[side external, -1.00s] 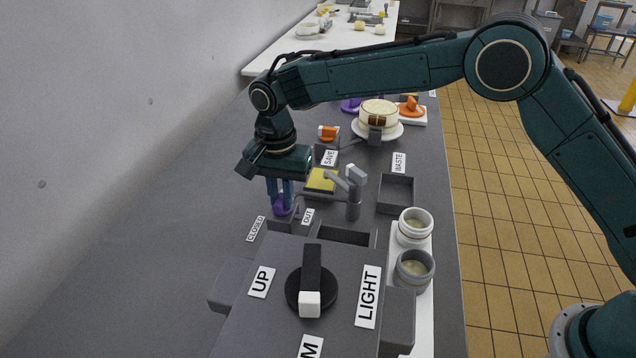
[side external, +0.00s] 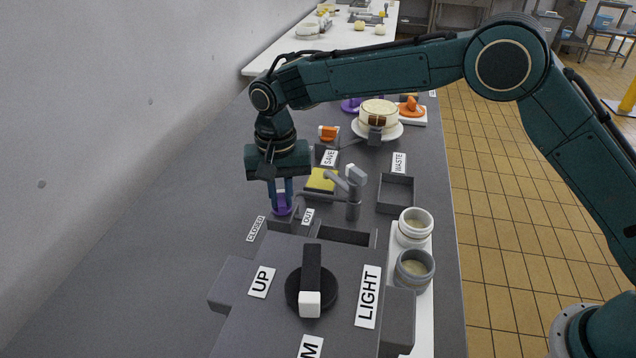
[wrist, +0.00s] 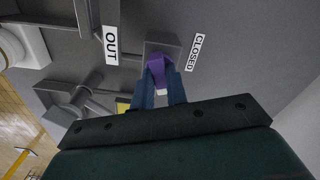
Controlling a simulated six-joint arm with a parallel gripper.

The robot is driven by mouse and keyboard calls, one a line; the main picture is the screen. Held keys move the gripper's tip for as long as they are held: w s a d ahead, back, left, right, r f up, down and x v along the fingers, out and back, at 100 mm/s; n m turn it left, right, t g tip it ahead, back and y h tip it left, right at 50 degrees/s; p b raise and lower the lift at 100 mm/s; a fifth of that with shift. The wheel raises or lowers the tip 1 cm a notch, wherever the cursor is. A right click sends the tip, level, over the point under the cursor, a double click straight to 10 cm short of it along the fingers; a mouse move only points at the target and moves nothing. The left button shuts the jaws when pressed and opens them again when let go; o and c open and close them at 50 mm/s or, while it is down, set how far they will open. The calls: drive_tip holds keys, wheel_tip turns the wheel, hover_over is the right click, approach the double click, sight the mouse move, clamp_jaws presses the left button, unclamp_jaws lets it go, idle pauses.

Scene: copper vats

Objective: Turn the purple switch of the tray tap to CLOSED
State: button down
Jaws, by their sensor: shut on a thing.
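The purple switch (side external: 282,208) sits on a grey block between the CLOSED label (side external: 256,228) and the OUT label (side external: 308,216). My gripper (side external: 282,204) points down with its blue fingers on either side of the switch, shut on it. The wrist view shows the purple switch (wrist: 158,66) between the fingers, with a pale part at its near end. There the OUT label (wrist: 110,45) is to its left and the CLOSED label (wrist: 195,52) to its right. The fingers hide part of the switch, and its exact setting is hard to tell.
A grey tap (side external: 353,195) stands to the right of the switch, near a yellow sponge-like pad (side external: 321,180). A grey box with a black knob (side external: 311,285) is in front. Two jars (side external: 415,228) stand at the right edge. The counter by the wall is clear.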

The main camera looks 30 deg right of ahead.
sight(281, 197)
drive_tip(key=n, duration=1.3)
drive_tip(key=shift+n, duration=0.3)
idle(0.3)
drive_tip(key=c, duration=1.4)
unclamp_jaws()
drive_tip(key=shift+r, duration=0.1)
wheel_tip(281, 197, up, 14)
